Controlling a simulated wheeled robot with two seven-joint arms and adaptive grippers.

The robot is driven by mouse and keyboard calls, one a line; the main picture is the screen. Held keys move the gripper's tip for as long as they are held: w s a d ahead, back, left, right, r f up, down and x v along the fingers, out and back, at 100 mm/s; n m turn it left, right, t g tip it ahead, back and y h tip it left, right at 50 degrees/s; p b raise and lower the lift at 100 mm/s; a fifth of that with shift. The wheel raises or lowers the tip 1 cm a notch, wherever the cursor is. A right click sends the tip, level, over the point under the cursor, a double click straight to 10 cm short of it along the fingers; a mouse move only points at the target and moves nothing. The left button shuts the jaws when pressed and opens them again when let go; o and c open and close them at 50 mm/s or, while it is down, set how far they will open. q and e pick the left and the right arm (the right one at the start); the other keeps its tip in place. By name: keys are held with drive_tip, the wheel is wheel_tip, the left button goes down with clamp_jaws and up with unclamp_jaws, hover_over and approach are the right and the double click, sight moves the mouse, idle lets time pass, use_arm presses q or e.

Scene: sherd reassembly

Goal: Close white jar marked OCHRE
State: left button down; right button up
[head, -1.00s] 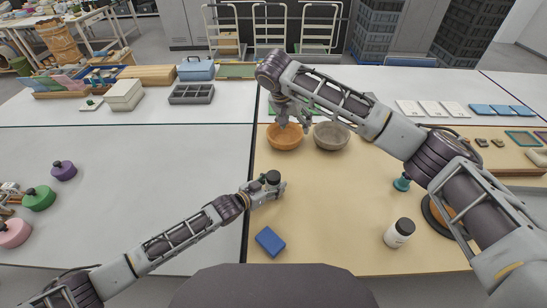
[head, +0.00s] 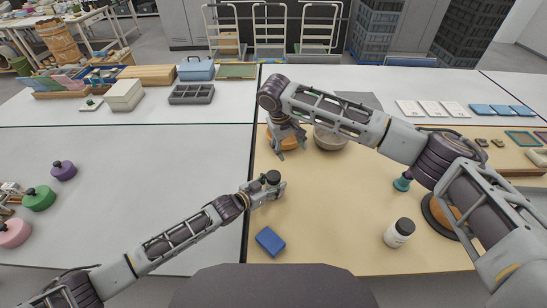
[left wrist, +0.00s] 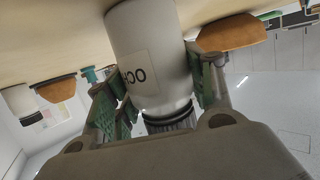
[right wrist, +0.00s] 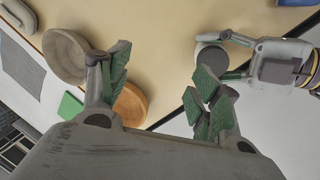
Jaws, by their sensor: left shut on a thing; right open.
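The white jar marked OCHRE (left wrist: 150,45) stands upright on the table, with part of its label showing in the left wrist view. My left gripper (head: 275,190) is shut around its body. A dark ribbed lid (head: 273,177) sits on top of the jar; it also shows as a grey disc in the right wrist view (right wrist: 218,72). I cannot tell whether the lid is fully tightened. My right gripper (head: 288,137) is open and empty, above the orange bowl and behind the jar; in the right wrist view its fingers (right wrist: 160,85) are spread apart.
The orange bowl (head: 290,143) and a grey bowl (head: 330,140) stand behind the jar. A blue block (head: 270,241) lies in front of it. Another white jar with a black lid (head: 399,232) and a teal object (head: 402,182) stand at right. The mat's middle is clear.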

sight(274, 175)
drive_tip(key=s+a+n, duration=0.1)
drive_tip(key=n, duration=0.2)
drive_tip(key=s+a+f+n+g+y, duration=0.1)
drive_tip(key=n, duration=0.3)
drive_tip(key=s+a+n, duration=0.1)
drive_tip(key=n, duration=0.3)
drive_tip(key=shift+a+f+y, duration=0.35)
drive_tip(key=shift+f+y, duration=0.05)
drive_tip(key=n, duration=0.3)
drive_tip(key=a+n, duration=0.1)
drive_tip(key=shift+s+n+g+y, duration=0.25)
drive_tip(key=shift+n+g+y, duration=0.05)
drive_tip(key=n, duration=0.3)
drive_tip(key=shift+w+a, duration=0.1)
drive_tip(key=shift+a, duration=0.15)
drive_tip(key=shift+n, duration=1.6)
drive_tip(key=shift+f, duration=0.25)
drive_tip(key=shift+f, duration=3.8)
